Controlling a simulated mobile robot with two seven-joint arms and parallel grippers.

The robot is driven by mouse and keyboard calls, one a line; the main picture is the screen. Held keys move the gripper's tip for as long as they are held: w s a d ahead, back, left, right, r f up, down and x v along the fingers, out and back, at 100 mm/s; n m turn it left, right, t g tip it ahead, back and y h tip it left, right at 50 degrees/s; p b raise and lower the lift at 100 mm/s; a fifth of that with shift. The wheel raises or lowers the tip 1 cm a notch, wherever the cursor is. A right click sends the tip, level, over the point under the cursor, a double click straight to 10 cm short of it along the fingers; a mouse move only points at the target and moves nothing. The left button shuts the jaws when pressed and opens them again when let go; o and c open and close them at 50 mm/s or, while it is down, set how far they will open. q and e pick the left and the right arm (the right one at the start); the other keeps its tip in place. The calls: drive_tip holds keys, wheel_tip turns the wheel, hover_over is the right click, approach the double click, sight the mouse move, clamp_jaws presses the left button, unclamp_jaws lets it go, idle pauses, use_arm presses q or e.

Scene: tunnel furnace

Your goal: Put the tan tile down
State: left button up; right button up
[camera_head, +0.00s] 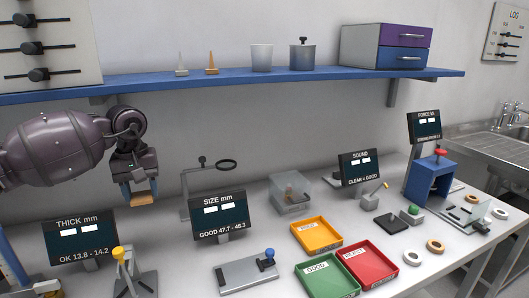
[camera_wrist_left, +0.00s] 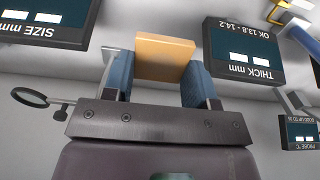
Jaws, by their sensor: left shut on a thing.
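The tan tile (camera_head: 142,198) is held between the blue fingers of my left gripper (camera_head: 140,191), in the air above the bench, between the THICK mm display (camera_head: 80,238) and the SIZE mm display (camera_head: 219,215). In the left wrist view the tan tile (camera_wrist_left: 165,57) sits between the two blue finger pads of my left gripper (camera_wrist_left: 158,80), its face toward the camera. The gripper is shut on it. My right gripper is not in view.
On the bench (camera_head: 185,275) stand a yellow-knobbed gauge (camera_head: 126,268), a grey fixture with a blue knob (camera_head: 246,272), and orange (camera_head: 316,235), green (camera_head: 327,278) and red (camera_head: 362,263) trays. A blue shelf (camera_head: 230,79) runs above.

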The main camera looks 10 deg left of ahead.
use_arm(q)
drive_tip(key=s+d+f+m, duration=0.2)
drive_tip(key=s+d+f, duration=0.2)
drive_tip(key=d, duration=0.2)
drive_tip(key=s+d+f+m, duration=0.2)
drive_tip(key=s+d+f, duration=0.2)
drive_tip(key=d, duration=0.2)
drive_tip(key=s+d+f+m, duration=0.2)
drive_tip(key=s+d+f, duration=0.3)
drive_tip(key=d, duration=0.1)
drive_tip(key=shift+f, duration=0.1)
drive_tip(key=shift+a+f, duration=0.1)
drive_tip(key=shift+f, duration=0.05)
